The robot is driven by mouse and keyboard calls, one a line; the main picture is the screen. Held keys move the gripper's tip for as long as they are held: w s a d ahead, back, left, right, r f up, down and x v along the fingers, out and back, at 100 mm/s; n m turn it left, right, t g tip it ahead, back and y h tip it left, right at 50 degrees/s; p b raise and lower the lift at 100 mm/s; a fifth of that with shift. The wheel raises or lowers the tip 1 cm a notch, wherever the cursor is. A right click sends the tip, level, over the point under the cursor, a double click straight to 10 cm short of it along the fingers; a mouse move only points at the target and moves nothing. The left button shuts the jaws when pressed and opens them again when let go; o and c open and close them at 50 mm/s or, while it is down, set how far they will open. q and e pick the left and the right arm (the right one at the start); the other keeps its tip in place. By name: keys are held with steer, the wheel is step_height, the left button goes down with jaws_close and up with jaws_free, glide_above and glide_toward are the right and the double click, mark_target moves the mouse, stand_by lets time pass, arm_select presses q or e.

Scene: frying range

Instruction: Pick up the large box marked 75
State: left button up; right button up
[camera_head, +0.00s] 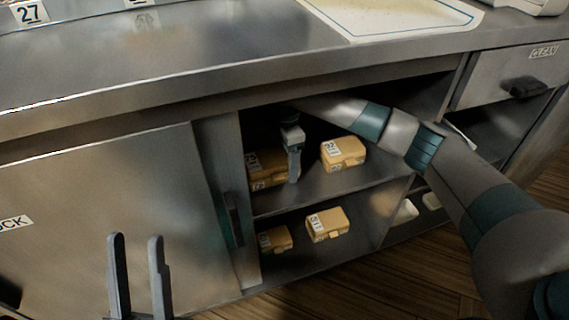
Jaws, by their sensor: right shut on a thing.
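The open cabinet holds several tan boxes with white number labels. A box (262,170) stands at the left of the upper shelf; its label reads like 73 or 75, too small to be sure. My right gripper (294,178) reaches into the cabinet and is shut on this box at its right side, hiding part of it. Another box (346,153) stands to the right on the same shelf, with a label like 92. My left gripper (137,275) is open and empty in front of the closed cabinet door.
Two more boxes, a right one (327,224) and a left one (275,239), sit on the lower shelf. The steel counter (200,55) overhangs the cabinet. A closed door (100,205) borders the opening on the left. A drawer marked CLEAN (500,75) is at the right.

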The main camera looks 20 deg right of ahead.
step_height(320, 180, up, 2)
steer(key=shift+s+d+r+p, duration=0.15)
steer(key=shift+r+p, duration=0.1)
steer(key=shift+p, duration=0.2)
steer(key=s, duration=0.1)
steer(key=s+d, duration=0.1)
steer(key=s, duration=0.1)
steer(key=s+d+p, duration=0.1)
steer(key=shift+s+d, duration=0.1)
steer(key=shift+s, duration=0.25)
arm_select(q)
steer(key=w+d+f+g+y+p, duration=0.2)
steer(key=f+g, duration=0.6)
steer(key=f, duration=0.5)
steer(key=shift+w+d+f+g+p, duration=0.3)
steer(key=shift+w+d+g, duration=0.1)
steer(key=shift+w+d, duration=0.1)
arm_select(e)
steer(key=s+d, duration=0.5)
steer(key=s, duration=0.6)
steer(key=shift+d+f, duration=0.15)
arm_select(q)
steer(key=shift+r, duration=0.1)
arm_select(e)
steer(key=shift+s, duration=0.1)
